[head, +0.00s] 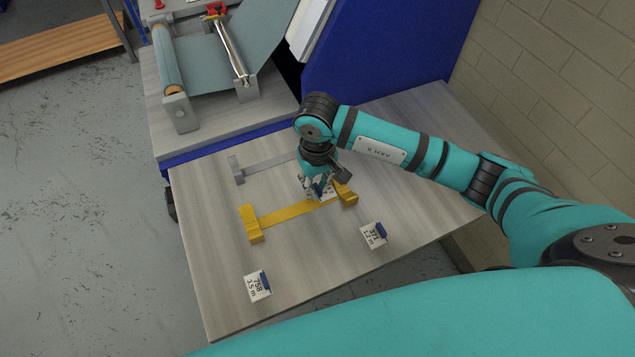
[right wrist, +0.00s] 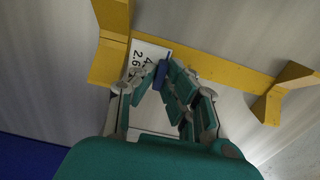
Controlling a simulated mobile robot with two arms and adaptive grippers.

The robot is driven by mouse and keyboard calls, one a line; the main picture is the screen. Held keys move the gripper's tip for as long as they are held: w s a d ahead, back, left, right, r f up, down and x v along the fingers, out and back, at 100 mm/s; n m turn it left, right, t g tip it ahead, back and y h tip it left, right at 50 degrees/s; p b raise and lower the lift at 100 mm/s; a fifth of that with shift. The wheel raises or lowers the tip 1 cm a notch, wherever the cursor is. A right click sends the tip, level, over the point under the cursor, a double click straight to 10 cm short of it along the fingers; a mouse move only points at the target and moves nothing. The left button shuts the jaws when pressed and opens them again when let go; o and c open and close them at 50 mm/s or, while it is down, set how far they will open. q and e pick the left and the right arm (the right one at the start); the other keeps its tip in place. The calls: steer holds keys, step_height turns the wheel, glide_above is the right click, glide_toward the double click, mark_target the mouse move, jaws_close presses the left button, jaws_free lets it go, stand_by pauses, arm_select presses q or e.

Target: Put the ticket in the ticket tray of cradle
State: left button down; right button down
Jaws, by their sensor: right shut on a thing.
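My right gripper (head: 322,193) points down at the right end of the yellow cradle (head: 285,215). In the right wrist view the gripper (right wrist: 163,80) is shut on the blue tab of a white ticket (right wrist: 148,54) with black print, partly readable as "2.6". The ticket overlaps the yellow cradle bar (right wrist: 222,72) in that view, beside one end block. I cannot tell whether it touches the cradle. The fingers hide part of the ticket, and I cannot clearly make out a ticket tray. My left gripper is not in view.
Ticket 758 (head: 256,287) and ticket 371 (head: 372,236), each with a blue tab, lie on the wooden table (head: 310,285). A grey cradle (head: 262,168) lies behind the yellow one. A fabric roller machine (head: 180,110) stands at the back left.

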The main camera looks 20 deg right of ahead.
steer(key=shift+f, duration=0.2)
steer(key=c, duration=1.4)
jaws_free()
steer(key=shift+r, duration=0.1)
